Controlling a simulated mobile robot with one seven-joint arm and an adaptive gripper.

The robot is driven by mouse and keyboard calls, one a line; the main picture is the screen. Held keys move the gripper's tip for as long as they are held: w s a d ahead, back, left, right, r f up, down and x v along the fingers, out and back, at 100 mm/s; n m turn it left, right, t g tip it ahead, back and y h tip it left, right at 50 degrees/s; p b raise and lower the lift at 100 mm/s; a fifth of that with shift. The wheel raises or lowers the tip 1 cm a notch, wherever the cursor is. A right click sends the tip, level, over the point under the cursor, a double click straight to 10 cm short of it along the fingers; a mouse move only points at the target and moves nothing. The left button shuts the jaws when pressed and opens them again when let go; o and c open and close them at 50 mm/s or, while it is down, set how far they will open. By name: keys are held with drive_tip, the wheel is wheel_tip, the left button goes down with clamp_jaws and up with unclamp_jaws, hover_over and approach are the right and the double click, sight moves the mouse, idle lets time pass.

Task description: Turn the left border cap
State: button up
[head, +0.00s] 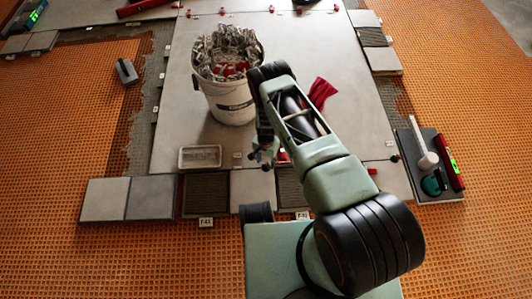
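My gripper (263,155) hangs at the end of my green arm, low over the front edge of the large grey tiles. Its fingers are small and dark here, and I cannot tell whether they are apart or closed. A small red cap (283,155) shows just right of it, partly behind the arm. Another red piece (372,171) lies farther right along the same edge. I cannot tell which piece is the left border cap. In front lies a row of border tiles, with a pale one (105,199) at the left end.
A white bucket (232,102) full of clips stands on the tiles behind my gripper. A shallow tray (200,156) lies left of it. A dark board (431,165) with a mallet and red level is at right. Red cloth (321,92) lies behind my arm.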

wheel_tip(320, 180, up, 9)
drive_tip(key=shift+r, duration=0.2)
idle(0.6)
